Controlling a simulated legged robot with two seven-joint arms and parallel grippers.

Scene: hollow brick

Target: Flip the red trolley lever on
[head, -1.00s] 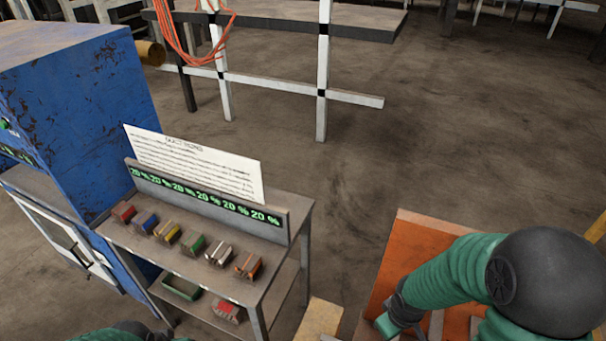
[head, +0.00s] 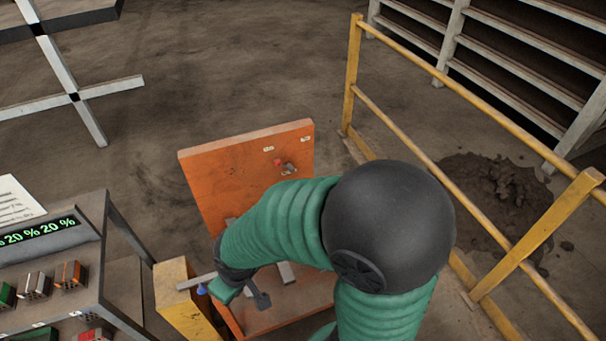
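An orange panel (head: 235,170) stands upright at the middle of the head view. A small red lever or knob with a grey part (head: 286,167) sits near its top right, between two small white labels; its exact position is too small to tell. My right arm comes in from the lower right and covers part of the panel. My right gripper (head: 224,291) is low and left of the red part, well apart from it, near a blue-knobbed lever (head: 202,289). I cannot tell whether it touches that lever or is open. My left gripper is not in view.
A yellow post (head: 183,302) stands left of the orange panel. The floor behind the panel is clear.

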